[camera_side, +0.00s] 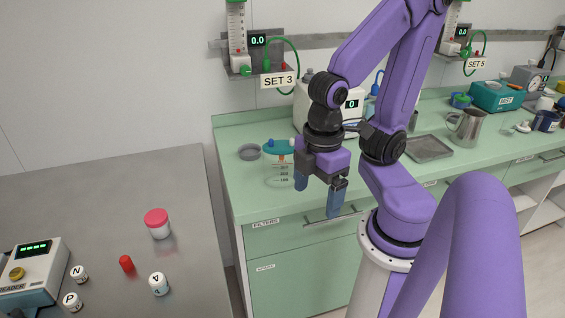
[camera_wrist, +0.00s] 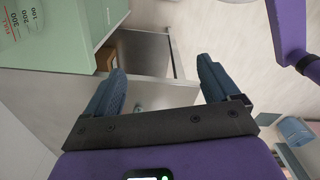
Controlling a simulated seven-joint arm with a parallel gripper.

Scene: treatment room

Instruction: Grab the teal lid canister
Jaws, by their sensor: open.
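The teal lid canister (camera_side: 277,168) stands upright on the green counter, near its left end. It is clear, with red graduation marks and a teal lid. In the wrist view only part of its clear, marked body (camera_wrist: 20,25) shows at the top left corner; its lid is not visible there. My gripper (camera_side: 318,196) is open and empty, pointing down in front of the counter's edge, to the right of the canister in the side view. In the wrist view its two blue fingers (camera_wrist: 160,88) are wide apart with nothing between them.
A grey round dish (camera_side: 250,152) lies left of the canister on the green counter (camera_side: 235,175). A white device with a display (camera_side: 352,104) stands behind my gripper. A metal tray (camera_side: 428,147) and steel jug (camera_side: 467,128) are farther right. A steel table (camera_side: 100,200) holds several small jars.

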